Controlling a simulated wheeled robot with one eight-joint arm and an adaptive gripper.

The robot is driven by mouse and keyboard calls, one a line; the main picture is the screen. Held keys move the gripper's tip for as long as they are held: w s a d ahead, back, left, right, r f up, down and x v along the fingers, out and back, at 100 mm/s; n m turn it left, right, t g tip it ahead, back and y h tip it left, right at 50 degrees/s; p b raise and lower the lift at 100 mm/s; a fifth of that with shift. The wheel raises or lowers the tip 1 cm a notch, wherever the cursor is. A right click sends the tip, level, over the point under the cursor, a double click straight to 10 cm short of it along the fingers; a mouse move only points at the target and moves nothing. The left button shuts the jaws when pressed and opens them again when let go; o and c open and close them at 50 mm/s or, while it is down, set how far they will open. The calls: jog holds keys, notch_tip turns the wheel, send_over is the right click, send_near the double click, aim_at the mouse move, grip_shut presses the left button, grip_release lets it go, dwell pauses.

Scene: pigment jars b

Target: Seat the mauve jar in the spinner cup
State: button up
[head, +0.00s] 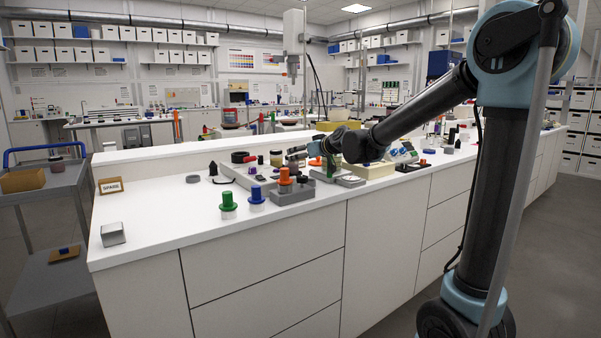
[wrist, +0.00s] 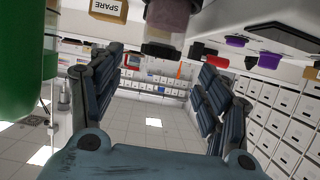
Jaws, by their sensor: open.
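A jar with a dull mauve-brown body (wrist: 172,18) and a dark cap is at the top middle of the wrist view, beyond my fingers and apart from them. It looks like the mauve jar; I cannot pick it out surely in the head view. My gripper (head: 292,157) reaches left, low over the crowded middle of the bench. In the wrist view its two dark fingers (wrist: 165,98) stand wide apart with nothing between them. I cannot identify the spinner cup surely in either view.
Green-capped (head: 228,201) and blue-capped (head: 256,195) jars stand near the front edge. Orange-capped jars (head: 285,180) stand close to my gripper. A large green object (wrist: 22,60) is close at left in the wrist view. The bench's left end is mostly clear near the SPARE sign (head: 111,186).

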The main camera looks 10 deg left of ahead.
aim_at(292, 168)
jog(key=shift+x, duration=3.85)
jog(key=shift+f, duration=0.1)
jog(key=c, duration=1.5)
